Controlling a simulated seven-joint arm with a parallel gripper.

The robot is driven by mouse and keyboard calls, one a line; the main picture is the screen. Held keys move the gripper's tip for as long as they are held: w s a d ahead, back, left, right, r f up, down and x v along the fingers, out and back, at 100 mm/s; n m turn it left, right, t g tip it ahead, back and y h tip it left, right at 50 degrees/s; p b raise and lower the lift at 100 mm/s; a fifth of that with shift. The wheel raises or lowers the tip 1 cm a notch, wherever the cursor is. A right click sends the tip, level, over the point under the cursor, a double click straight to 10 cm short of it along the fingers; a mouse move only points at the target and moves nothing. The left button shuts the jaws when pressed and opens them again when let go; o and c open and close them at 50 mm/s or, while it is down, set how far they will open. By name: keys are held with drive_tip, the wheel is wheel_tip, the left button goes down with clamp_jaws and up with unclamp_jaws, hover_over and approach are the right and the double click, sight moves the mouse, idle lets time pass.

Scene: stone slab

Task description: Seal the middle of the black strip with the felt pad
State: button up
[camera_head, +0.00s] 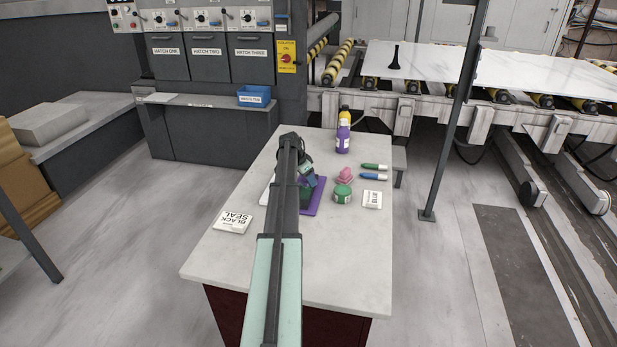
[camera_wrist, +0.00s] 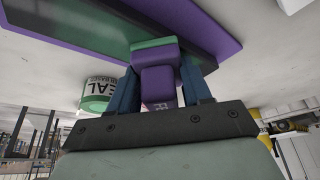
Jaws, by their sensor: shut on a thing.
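My gripper (camera_wrist: 160,72) is shut on a purple block with a green end, with partly hidden white lettering, which I take for the felt pad (camera_wrist: 156,52). Its blue fingers are on both sides of the block. Which part is the black strip is unclear. In the head view the purple board (camera_head: 313,197) lies on the table, and my arm hides most of the gripper (camera_head: 308,178) and pad.
The table's front is clear.

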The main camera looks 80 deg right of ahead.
sight(307, 194)
drive_tip(key=shift+a+r, duration=0.1)
drive_tip(key=shift+a, duration=3.4)
drive_tip(key=shift+r, duration=2.9)
drive_tip(key=shift+r, duration=1.5)
